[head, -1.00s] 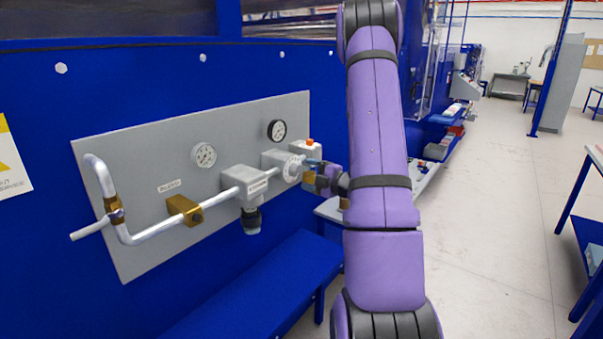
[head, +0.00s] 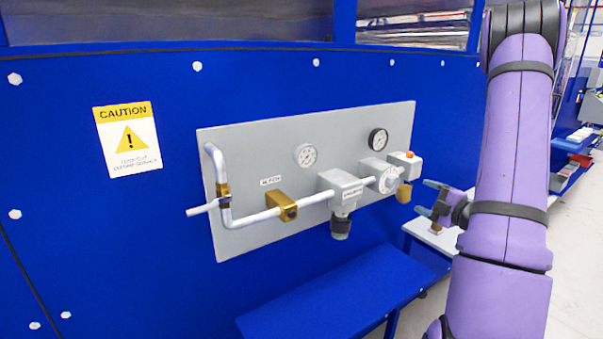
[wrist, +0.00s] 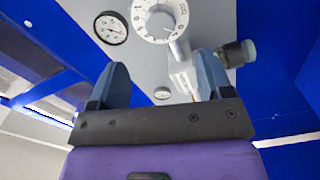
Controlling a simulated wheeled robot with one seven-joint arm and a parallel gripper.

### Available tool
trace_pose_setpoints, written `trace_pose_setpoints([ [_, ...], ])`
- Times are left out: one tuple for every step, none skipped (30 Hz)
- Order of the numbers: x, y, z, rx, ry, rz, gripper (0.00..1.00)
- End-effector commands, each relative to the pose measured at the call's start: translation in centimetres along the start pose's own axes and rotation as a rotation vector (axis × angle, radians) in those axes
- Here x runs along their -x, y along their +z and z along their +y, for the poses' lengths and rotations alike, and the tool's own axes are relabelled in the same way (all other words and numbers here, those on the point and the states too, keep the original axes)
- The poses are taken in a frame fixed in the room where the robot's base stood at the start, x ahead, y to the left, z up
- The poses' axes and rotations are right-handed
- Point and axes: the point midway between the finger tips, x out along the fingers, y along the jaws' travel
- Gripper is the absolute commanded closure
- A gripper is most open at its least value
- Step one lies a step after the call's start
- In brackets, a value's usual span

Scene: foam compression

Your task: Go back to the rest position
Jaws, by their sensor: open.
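My gripper (head: 428,199) is at the right of the head view, at the end of my purple arm. It is open and empty, apart from the grey valve panel (head: 240,150) and to the right of the regulator dial (head: 388,180). In the wrist view my gripper's two blue-grey fingers (wrist: 160,85) stand wide apart. The white numbered dial (wrist: 160,18) shows beyond and above them, with nothing between the fingers.
The panel carries a silver pipe, a brass block (head: 281,205), two gauges and a red button (head: 409,154). A brass padlock-like piece (head: 404,193) hangs under the button box. A blue bench (head: 340,295) juts out below. A caution sign (head: 128,139) is at left.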

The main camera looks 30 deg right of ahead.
Motion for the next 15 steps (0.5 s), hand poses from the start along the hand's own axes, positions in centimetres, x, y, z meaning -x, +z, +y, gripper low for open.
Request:
trace_pose_setpoints([
  [0.0,0.0,0.0,0.000,0.000,0.000,0.27],
  [0.0,0.0,0.0,0.000,0.000,0.000,0.27],
  [0.0,0.0,0.0,0.000,0.000,0.000,0.27],
  [-0.1,0.0,0.1,0.000,-0.001,-0.001,0.27],
  [-0.2,-0.1,0.1,0.000,-0.004,-0.003,0.27],
  [-0.5,-0.2,0.3,0.000,-0.009,-0.007,0.27],
  [-0.8,-0.4,0.5,0.000,-0.017,-0.012,0.27],
  [-1.1,-0.6,0.8,0.000,-0.025,-0.020,0.27],
  [-1.8,-0.9,1.2,-0.002,-0.040,-0.035,0.27],
  [-2.3,-1.2,1.6,-0.004,-0.054,-0.048,0.27],
  [-2.9,-1.5,2.0,-0.008,-0.068,-0.065,0.27],
  [-3.7,-2.0,2.6,-0.015,-0.089,-0.090,0.27],
  [-4.3,-2.5,3.1,-0.023,-0.104,-0.111,0.27],
  [-4.9,-2.9,3.7,-0.031,-0.118,-0.134,0.27],
  [-5.5,-3.6,4.3,-0.045,-0.136,-0.165,0.27],
])
